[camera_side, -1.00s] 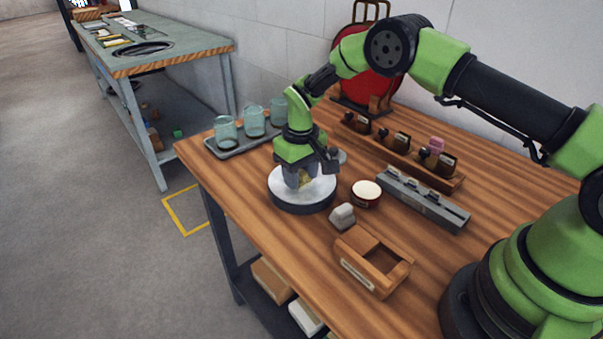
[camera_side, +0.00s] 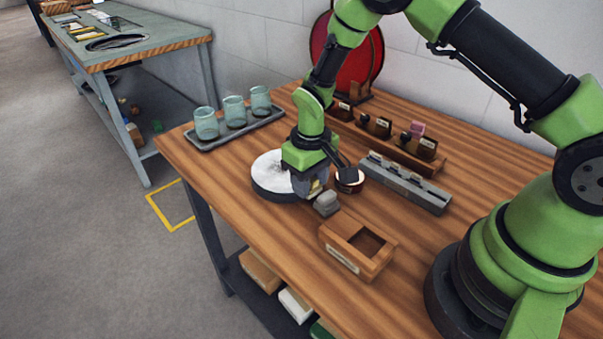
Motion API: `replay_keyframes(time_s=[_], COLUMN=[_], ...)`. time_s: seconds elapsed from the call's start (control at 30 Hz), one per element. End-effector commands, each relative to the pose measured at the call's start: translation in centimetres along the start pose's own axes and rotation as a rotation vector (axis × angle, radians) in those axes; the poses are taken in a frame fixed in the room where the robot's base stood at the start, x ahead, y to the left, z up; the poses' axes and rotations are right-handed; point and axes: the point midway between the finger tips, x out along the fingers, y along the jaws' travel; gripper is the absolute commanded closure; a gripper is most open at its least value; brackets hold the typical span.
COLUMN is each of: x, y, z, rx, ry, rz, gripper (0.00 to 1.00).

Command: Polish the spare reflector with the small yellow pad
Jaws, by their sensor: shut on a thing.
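The spare reflector (camera_side: 267,172) appears to be the pale, silvery round dish with a dark rim, lying flat on the wooden bench. My gripper (camera_side: 313,190) points down at the dish's right edge and is shut on the small yellow pad (camera_side: 315,186). Only a bit of the pad shows between the jaws. I cannot tell whether the pad touches the dish. The jaws hide part of the dish's right rim.
A grey block (camera_side: 327,204) and a round pot (camera_side: 349,184) stand close right of my gripper. An open wooden box (camera_side: 342,262) is in front. A grey slotted bar (camera_side: 425,194), a wooden bottle rack (camera_side: 436,167) and a tray (camera_side: 205,144) of glass jars stand behind.

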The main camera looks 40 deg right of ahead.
Motion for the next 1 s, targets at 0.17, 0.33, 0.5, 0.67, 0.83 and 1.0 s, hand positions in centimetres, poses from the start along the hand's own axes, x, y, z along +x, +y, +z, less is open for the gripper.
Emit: replay_keyframes(time_s=[0.17, 0.33, 0.5, 0.67, 0.83, 1.0], x=[0.0, 0.0, -0.9, -2.6, -4.4, -5.8], y=[0.0, 0.0, 0.0, 0.0, 0.0, 0.0], z=[0.4, 0.4, 0.3, 0.3, 0.3, 0.4], rx=[0.0, 0.0, 0.0, 0.0, 0.0, 0.0], ry=[0.001, 0.002, 0.004, 0.004, 0.005, 0.003], rz=[0.0, 0.0, 0.0, -0.001, 0.0, -0.001], gripper=[0.81, 0.81, 0.81, 0.81, 0.81, 0.81])
